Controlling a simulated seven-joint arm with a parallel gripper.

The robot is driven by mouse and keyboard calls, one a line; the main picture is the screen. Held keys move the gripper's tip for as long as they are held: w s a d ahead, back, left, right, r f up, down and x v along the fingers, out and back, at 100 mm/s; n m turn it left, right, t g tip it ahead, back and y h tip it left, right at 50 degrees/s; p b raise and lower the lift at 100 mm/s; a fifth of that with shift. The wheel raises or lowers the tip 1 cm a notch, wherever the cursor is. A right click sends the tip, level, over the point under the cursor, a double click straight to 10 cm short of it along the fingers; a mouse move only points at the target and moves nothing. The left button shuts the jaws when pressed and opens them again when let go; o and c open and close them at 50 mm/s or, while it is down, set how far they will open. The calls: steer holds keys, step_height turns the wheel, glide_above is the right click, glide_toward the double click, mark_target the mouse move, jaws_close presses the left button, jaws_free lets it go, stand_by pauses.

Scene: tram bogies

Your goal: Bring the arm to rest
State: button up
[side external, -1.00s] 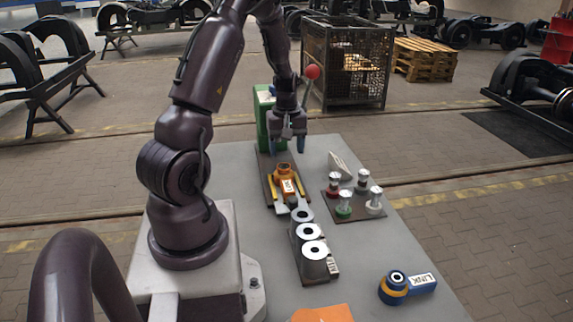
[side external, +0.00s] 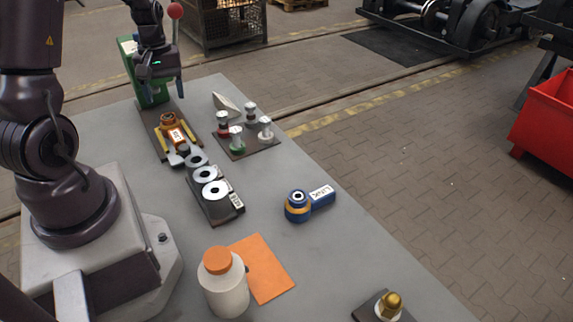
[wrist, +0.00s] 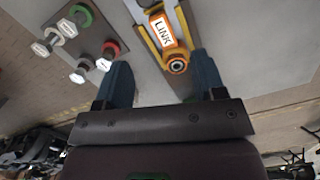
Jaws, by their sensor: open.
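My gripper (side external: 165,92) is open and empty, with its fingers pointing down above the far end of the table. It hangs in front of the green press (side external: 140,68) and above the far side of the orange link (side external: 168,118), apart from it. In the wrist view my gripper (wrist: 161,62) shows two blue fingers spread wide with nothing between them. The orange link (wrist: 164,32) with its LINK label lies below, between yellow rails on its holder.
A plate (side external: 238,153) with several coloured-collar pins stands right of the link.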

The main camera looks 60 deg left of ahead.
steer(key=d+r+m+t, duration=0.2)
steer(key=d+r+m, duration=0.3)
steer(key=d, duration=0.4)
steer(key=s+d+r+m+t, duration=0.1)
steer(key=d+r+m+t, duration=0.1)
steer(key=d+r+m, duration=0.3)
steer(key=d+r+m+t, duration=0.2)
steer(key=d+r+m, duration=0.2)
steer(key=d+r, duration=0.4)
steer(key=d, duration=0.4)
steer(key=shift+s+d+m+y, duration=0.4)
